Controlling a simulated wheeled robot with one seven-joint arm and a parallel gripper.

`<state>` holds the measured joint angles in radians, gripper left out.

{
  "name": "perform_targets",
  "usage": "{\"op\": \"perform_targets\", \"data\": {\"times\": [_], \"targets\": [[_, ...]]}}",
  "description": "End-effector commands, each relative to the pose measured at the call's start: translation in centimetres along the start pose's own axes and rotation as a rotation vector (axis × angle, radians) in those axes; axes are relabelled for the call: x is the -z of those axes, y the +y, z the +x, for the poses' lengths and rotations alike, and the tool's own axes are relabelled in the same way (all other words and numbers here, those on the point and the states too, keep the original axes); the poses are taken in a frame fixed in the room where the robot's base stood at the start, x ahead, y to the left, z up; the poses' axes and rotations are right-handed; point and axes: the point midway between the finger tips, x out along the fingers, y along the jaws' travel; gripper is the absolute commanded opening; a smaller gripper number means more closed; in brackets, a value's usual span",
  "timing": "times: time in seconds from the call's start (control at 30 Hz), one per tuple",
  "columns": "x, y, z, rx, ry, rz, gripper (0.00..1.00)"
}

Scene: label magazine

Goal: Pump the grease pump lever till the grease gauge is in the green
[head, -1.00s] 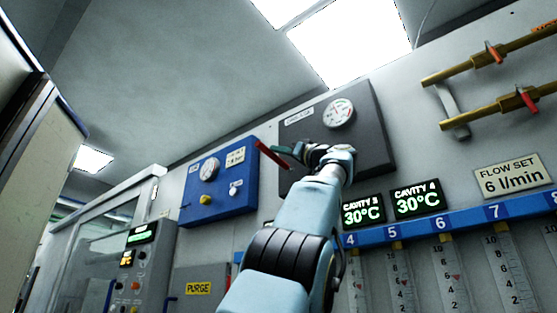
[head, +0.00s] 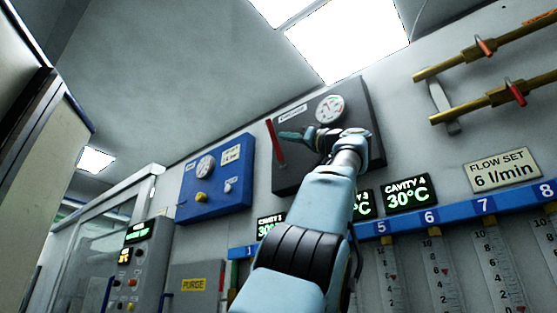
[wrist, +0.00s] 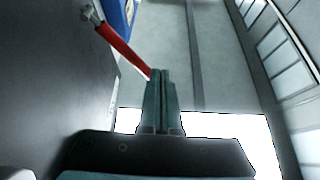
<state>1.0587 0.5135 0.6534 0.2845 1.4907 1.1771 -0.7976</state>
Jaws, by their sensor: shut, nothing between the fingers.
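The grease pump is a dark grey panel (head: 355,105) on the wall, with a round white gauge (head: 330,108) at its top. The gauge has some red marking, but its needle is too small to read. The red lever (head: 275,143) is at the panel's left side and stands nearly upright, leaning a little left. My gripper (head: 281,135) is shut and empty, its teal fingertips at the lever. In the wrist view the lever (wrist: 122,47) runs from its pivot at upper left down to the fingertips (wrist: 159,72). Whether they touch is unclear.
A blue panel (head: 215,178) with its own gauge and a yellow knob hangs to the left. Brass pipes (head: 490,95) with red handles are at upper right. Below are cavity displays (head: 408,193) and a blue numbered rail (head: 440,220) over flow tubes.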

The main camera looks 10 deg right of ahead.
Motion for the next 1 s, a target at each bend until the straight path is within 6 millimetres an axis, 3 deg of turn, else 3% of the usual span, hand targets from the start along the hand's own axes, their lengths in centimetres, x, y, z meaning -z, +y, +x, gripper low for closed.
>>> {"op": "perform_targets", "data": {"times": [0.1,0.27,1.0], "targets": [[-0.2,0.0,-2.0,-0.003,0.001,0.0,0.0],[0.0,-0.1,-3.1,-0.002,0.001,-0.001,0.0],[0.1,-0.1,-3.2,-0.001,0.001,0.0,0.0]]}}
